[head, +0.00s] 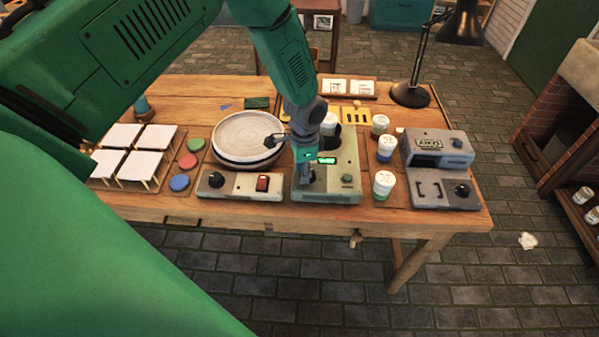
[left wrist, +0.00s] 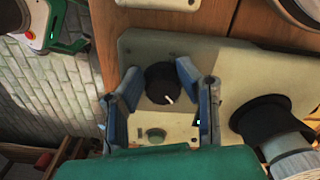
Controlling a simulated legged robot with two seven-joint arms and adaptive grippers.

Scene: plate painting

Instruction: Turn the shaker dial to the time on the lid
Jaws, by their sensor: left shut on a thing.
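My left gripper (head: 306,182) reaches down to the shaker's front left and is shut on the dial, a blue finger on each side. The gripper hides the dial in the head view. A jar (left wrist: 290,152) sits in the shaker's black holder (left wrist: 262,120); no time is readable on its lid.
White-lidded jars (head: 383,183) stand right of the shaker, beside a grey machine (head: 440,160). A control box (head: 240,185) with a red switch and a round turntable (head: 246,137) are on the left. White tiles (head: 124,136) lie farther left. A lamp (head: 410,94) stands behind.

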